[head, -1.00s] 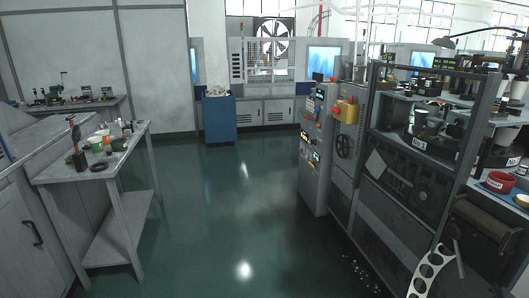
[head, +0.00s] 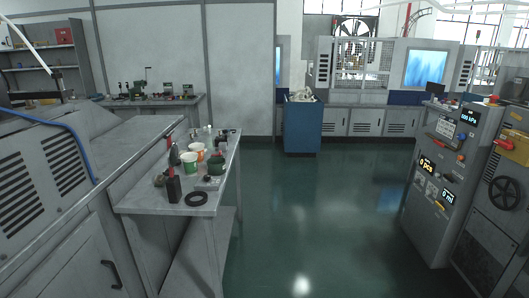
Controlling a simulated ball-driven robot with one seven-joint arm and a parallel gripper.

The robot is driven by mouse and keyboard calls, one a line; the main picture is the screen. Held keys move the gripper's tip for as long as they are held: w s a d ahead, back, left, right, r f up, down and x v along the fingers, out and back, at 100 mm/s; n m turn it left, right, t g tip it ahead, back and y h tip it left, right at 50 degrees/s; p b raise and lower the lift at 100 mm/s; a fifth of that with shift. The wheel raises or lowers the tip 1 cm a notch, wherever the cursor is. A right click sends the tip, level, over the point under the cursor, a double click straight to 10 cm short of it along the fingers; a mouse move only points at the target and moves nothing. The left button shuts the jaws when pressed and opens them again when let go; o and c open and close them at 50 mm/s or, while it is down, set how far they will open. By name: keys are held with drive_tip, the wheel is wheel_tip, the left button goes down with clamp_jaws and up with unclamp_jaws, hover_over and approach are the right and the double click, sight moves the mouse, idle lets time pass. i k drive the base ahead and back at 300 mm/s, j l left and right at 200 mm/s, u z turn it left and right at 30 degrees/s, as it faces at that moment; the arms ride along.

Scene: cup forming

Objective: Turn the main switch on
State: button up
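A grey control cabinet (head: 440,170) with lit displays, buttons and knobs stands at the right of the head view. Beside it, at the right edge, a second grey panel carries a yellow box (head: 518,147) with a red handle (head: 504,144), which looks like the main switch. The box is partly cut off by the picture edge, and I cannot tell the handle's setting for sure. A black handwheel (head: 504,193) sits below it. My gripper is not in view.
A grey workbench (head: 152,201) with cups, a black ring (head: 196,198) and small tools stands at left. A grey machine (head: 45,165) is beyond its left side. A blue cabinet (head: 302,128) stands at the back. The green floor (head: 330,220) between bench and control cabinet is clear.

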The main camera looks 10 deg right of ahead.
sight(507, 144)
drive_tip(key=i+z, duration=0.25)
drive_tip(key=i, duration=0.4)
drive_tip(key=i+z, duration=0.3)
drive_tip(key=i, duration=0.3)
drive_tip(key=i+j+z, duration=0.25)
drive_tip(key=i, duration=0.4)
